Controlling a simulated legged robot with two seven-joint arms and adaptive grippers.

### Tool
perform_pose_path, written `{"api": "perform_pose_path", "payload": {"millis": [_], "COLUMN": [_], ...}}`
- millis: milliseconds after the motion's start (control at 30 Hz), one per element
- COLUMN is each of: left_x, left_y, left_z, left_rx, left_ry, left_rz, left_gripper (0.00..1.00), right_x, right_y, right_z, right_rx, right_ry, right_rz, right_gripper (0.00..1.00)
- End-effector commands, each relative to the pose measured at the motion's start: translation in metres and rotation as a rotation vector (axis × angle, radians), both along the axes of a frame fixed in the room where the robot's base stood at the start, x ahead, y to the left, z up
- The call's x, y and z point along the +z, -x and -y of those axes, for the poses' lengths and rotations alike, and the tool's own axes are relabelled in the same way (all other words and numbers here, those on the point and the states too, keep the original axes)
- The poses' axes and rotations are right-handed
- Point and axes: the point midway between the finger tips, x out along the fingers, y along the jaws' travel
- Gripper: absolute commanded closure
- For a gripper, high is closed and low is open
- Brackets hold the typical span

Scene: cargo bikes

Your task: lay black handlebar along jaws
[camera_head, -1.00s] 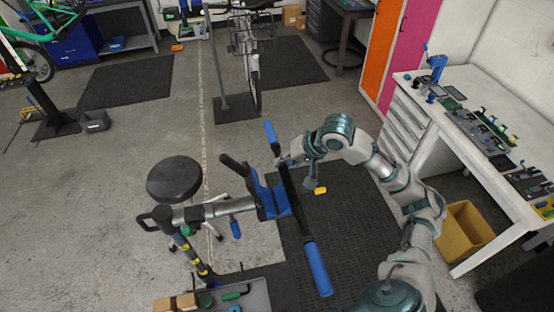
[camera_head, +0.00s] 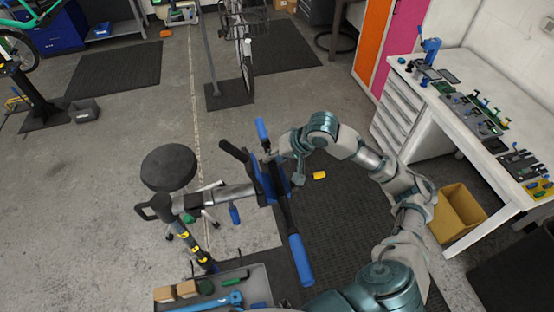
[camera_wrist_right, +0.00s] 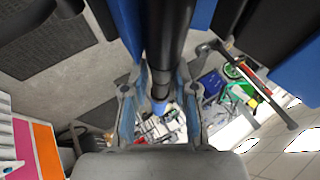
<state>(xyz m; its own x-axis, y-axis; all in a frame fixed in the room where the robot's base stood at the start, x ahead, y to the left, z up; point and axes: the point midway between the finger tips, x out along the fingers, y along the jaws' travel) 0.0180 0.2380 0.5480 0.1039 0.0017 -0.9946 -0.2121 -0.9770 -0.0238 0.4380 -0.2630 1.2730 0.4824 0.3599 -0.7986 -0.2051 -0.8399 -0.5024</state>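The black handlebar (camera_head: 281,197) has a blue grip at each end. In the head view it runs lengthwise across the blue jaws (camera_head: 262,183) of the repair stand's clamp, at their right side. I cannot tell whether it touches the inside of the jaws. My right gripper (camera_head: 271,157) is shut on the handlebar near its far blue grip (camera_head: 262,131). In the right wrist view the black bar (camera_wrist_right: 167,45) passes between the two fingers (camera_wrist_right: 160,92), with blue parts close on both sides. My left gripper is not in view.
A round black stool (camera_head: 168,167) stands left of the clamp arm (camera_head: 222,196). A grey tool tray (camera_head: 257,286) lies at the near side. A white workbench (camera_head: 470,140) and a yellow bin (camera_head: 458,213) stand at right. A black mat (camera_head: 345,215) covers the floor below.

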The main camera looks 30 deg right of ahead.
Motion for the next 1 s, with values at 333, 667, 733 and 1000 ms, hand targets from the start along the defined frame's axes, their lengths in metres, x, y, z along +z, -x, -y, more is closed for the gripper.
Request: {"api": "perform_pose_path", "payload": {"millis": [333,667,733,1000], "left_x": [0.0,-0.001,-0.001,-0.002], "left_y": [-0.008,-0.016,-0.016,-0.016], "left_z": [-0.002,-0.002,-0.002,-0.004], "left_rx": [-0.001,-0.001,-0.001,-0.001], "left_ry": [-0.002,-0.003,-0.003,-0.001], "left_rz": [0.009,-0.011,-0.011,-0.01], "left_gripper": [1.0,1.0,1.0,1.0], "right_x": [-0.001,0.034,0.048,0.088], "right_y": [-0.001,0.02,0.029,0.054], "right_z": [0.002,0.016,0.02,0.03], "right_rx": [-0.003,-0.005,-0.007,-0.003], "right_ry": [0.003,0.005,0.007,0.015], "right_rz": [-0.003,0.004,0.005,0.003], "right_gripper": [0.48,0.48,0.48,0.48]}}
